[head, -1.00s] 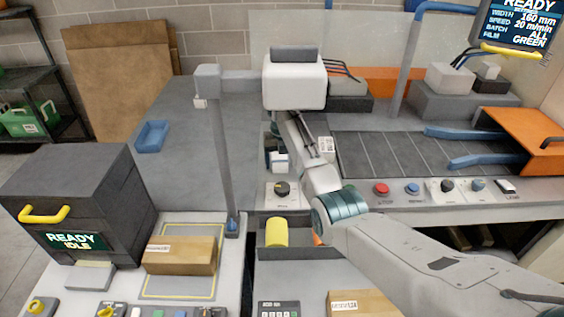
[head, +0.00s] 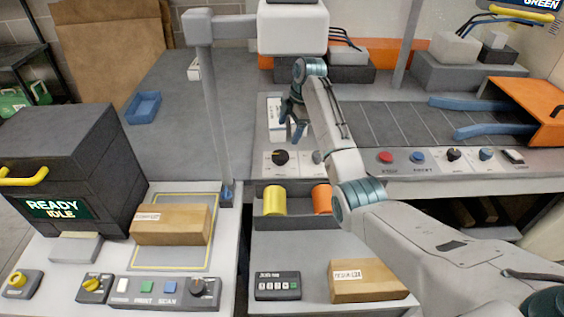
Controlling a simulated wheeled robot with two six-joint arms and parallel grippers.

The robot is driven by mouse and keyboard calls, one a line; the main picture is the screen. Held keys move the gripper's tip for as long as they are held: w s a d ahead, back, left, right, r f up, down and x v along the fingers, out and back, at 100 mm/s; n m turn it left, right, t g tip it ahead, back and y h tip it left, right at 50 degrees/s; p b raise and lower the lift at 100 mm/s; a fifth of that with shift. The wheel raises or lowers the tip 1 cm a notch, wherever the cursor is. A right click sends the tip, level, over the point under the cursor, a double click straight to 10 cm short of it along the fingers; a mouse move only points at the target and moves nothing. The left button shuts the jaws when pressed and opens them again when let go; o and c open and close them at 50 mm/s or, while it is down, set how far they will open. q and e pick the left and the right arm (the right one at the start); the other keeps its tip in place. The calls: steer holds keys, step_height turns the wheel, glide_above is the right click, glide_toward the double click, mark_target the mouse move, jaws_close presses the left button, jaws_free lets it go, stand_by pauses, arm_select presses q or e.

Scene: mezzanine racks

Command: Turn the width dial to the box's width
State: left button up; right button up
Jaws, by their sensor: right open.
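Several dials show, and I cannot read which is marked width. A black dial (head: 280,157) sits on a pale panel left of the belt. A black dial (head: 454,154) and a blue-grey dial (head: 486,154) sit on the belt's front panel. A brown labelled box (head: 171,224) lies on the yellow-outlined plate; another brown box (head: 367,280) lies at the front right. My right gripper (head: 290,123) is open, just above and behind the black left dial, apart from it. My left gripper is out of view.
A red button (head: 386,157) and a blue button (head: 417,157) sit right of my forearm. Yellow (head: 274,200) and orange (head: 321,199) rolls lie in a dark tray. A grey post (head: 215,110) stands left. The display (head: 542,5) is mostly cut off.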

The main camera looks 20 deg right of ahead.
mark_target(281, 154)
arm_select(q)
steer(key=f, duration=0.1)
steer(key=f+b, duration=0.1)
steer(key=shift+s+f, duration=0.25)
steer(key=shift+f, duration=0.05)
arm_select(e)
steer(key=f+m, duration=0.2)
steer(key=f, duration=0.1)
steer(key=a+f+m+y, duration=0.1)
steer(key=f+m, duration=0.2)
steer(key=f, duration=0.1)
steer(key=a+f+m, duration=0.1)
steer(key=f+m, duration=0.2)
steer(key=shift+w+a+f+t, duration=0.15)
steer(key=shift+a+t, duration=0.05)
steer(key=shift+t, duration=0.2)
steer(key=shift+c, duration=0.4)
steer(key=c, duration=0.9)
steer(key=shift+o, duration=0.2)
